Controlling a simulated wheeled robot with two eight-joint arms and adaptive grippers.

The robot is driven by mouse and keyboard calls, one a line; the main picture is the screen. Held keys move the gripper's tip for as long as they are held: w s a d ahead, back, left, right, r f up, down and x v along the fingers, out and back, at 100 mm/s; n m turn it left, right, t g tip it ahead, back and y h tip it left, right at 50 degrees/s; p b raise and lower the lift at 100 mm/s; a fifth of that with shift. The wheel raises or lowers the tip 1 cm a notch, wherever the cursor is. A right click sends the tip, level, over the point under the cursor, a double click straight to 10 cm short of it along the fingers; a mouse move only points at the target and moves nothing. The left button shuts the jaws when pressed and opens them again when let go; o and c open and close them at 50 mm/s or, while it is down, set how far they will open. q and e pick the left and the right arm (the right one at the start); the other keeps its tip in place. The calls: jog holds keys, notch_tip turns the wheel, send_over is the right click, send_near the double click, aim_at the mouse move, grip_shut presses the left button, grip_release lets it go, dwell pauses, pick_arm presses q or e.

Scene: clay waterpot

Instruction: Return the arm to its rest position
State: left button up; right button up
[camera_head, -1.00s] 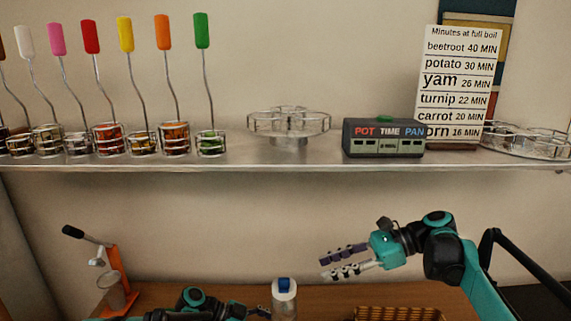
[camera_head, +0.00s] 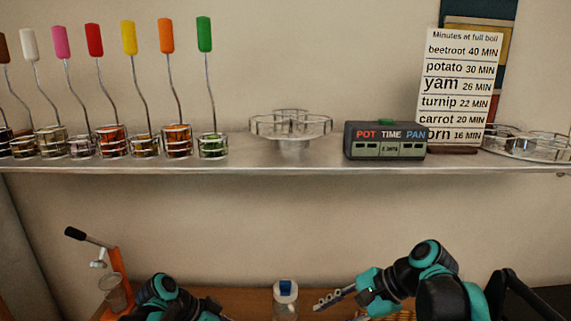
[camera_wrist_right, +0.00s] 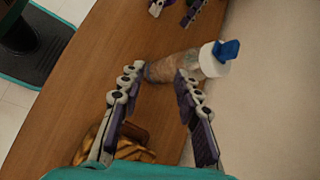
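My right gripper (camera_head: 328,301) is low at the bottom right of the head view, with its fingers pointing left toward a clear bottle with a blue cap (camera_head: 285,297). In the right wrist view, its fingers (camera_wrist_right: 158,80) are spread apart and nothing is clamped between them. The bottle (camera_wrist_right: 182,66) lies just beyond the fingertips in that view; I cannot tell whether they touch. My left arm (camera_head: 168,300) is at the bottom left, its gripper mostly cut off by the frame edge. The left gripper (camera_wrist_right: 176,9) shows partly at the top of the wrist view, fingers apart and empty.
A metal shelf (camera_head: 300,168) above carries a row of colour-handled ladles in glass cups, clear round racks, a timer box (camera_head: 386,141) and a boil-time sign (camera_head: 460,88). An orange-framed press (camera_head: 119,265) stands left.

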pick_arm(q)
jog(key=s+a+n+t+y, duration=0.2)
jog(key=s+a+n+y, duration=0.1)
jog(key=s, duration=0.4)
jog(key=s+a+n+t+y, duration=0.3)
jog(key=s+a+n+y, duration=0.1)
jog(key=s+n, duration=0.3)
jog(key=shift+s+f+n+y, duration=0.15)
jog(key=shift+f+n+y, duration=0.15)
jog(key=shift+f+y, duration=0.15)
pick_arm(e)
jog(key=s+d+f+n+t+h, duration=0.5)
jog(key=s+d+f+n+h, duration=0.3)
jog(key=s+f+n, duration=0.3)
jog(key=f+n, duration=0.1)
jog(key=n, duration=0.1)
jog(key=shift+s+d+f+n+h, duration=0.2)
jog(key=shift+s+d+n+h, duration=0.05)
jog(key=shift+s+n+h, duration=0.05)
